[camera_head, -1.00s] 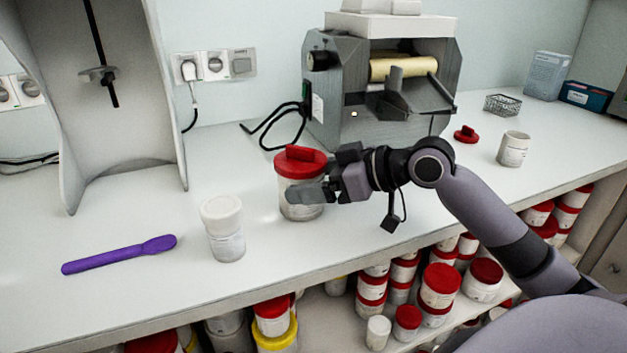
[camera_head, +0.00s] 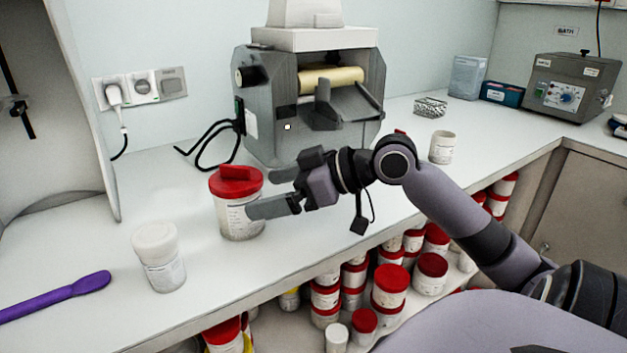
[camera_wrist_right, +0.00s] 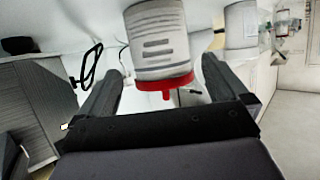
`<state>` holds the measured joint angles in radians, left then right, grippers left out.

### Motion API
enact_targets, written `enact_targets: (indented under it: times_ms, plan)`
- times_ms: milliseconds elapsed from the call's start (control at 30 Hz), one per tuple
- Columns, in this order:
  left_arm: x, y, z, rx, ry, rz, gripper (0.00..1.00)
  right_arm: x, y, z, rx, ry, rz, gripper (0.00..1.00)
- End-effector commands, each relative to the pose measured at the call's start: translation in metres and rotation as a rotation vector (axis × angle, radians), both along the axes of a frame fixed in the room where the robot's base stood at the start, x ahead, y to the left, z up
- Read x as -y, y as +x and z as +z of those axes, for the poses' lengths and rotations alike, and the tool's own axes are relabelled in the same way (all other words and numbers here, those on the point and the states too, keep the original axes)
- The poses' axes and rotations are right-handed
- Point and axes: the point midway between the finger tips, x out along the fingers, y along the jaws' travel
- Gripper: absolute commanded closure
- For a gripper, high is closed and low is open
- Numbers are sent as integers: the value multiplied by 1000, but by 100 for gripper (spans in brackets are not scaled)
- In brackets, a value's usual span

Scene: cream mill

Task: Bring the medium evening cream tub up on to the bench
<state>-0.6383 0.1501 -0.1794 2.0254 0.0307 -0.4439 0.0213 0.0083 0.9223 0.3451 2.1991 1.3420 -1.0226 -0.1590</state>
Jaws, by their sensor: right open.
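A white tub with a red lid (camera_head: 240,218) stands upright on the bench (camera_head: 200,300), near its front edge. Its label is too small to read, so I cannot confirm it is the medium evening cream tub. My right gripper (camera_head: 272,192) is open at the tub's right side, its fingertips at or just short of the wall. In the right wrist view the tub (camera_wrist_right: 158,40) appears lid-down ahead of and between the spread fingers (camera_wrist_right: 160,88). I cannot tell whether they touch it. My left gripper is out of view.
The grey mill (camera_head: 310,100) stands behind. An open white pot (camera_head: 442,147) is at the right. Several red-lidded tubs (camera_head: 390,285) fill the shelf below.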

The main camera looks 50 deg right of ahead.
Motion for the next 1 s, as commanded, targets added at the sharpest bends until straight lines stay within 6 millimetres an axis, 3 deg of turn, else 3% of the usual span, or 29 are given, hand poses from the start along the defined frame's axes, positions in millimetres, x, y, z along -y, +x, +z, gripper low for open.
enact_targets:
  times_ms: [533, 1000]
  plan:
    - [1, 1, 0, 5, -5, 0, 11, 30, -49, 24, 0, 0, 0, 0]
    - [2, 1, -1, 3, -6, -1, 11, 35, -59, 29, 1, -3, 1, 0]
